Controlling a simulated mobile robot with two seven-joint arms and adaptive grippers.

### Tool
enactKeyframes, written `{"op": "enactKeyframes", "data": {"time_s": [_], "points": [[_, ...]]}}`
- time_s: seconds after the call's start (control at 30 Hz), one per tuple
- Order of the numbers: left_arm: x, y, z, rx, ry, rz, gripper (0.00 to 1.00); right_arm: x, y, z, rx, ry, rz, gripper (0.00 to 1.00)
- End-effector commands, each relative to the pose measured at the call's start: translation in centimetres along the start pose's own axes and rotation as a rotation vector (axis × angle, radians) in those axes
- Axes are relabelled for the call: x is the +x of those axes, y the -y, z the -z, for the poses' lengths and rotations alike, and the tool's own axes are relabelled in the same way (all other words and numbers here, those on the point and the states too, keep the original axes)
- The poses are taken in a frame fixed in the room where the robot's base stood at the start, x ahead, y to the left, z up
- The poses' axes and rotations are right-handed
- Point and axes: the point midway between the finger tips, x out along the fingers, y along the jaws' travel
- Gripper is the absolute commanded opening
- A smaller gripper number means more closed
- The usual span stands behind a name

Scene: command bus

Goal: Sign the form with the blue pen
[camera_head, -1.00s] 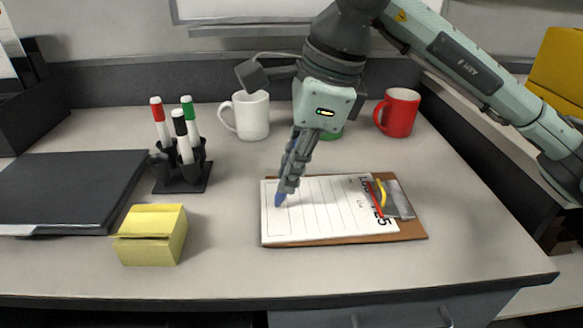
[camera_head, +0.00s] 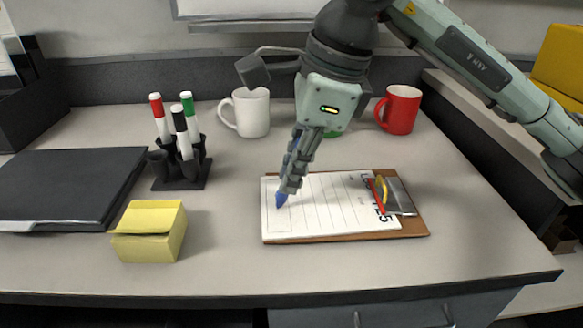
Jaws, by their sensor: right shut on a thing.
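The form (camera_head: 325,222) is a white lined sheet on a brown clipboard (camera_head: 412,231) at the middle front of the desk. Its metal clip is on the right, with something red and yellow at it. My right gripper (camera_head: 291,183) points down over the form's left part and is shut on the blue pen (camera_head: 281,200). The pen's blue tip end shows below the fingers, at or just above the paper; I cannot tell if it touches. The fingers hide most of the pen. My left gripper is not in view.
A holder (camera_head: 182,180) with red, black and green markers stands left of the form. A yellow note block (camera_head: 150,232) and a dark folder (camera_head: 65,188) lie left. A white mug (camera_head: 251,113), a red mug (camera_head: 398,110) and a partly hidden green one (camera_head: 334,132) stand behind.

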Motion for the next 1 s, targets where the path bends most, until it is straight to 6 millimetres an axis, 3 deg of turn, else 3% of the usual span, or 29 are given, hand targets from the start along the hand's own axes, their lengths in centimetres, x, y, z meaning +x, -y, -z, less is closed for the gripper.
{"op": "enactKeyframes", "data": {"time_s": [1.0], "points": [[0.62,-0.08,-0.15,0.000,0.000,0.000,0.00,-0.15,-0.65,0.34,-0.001,-0.002,-0.002,0.00]]}}
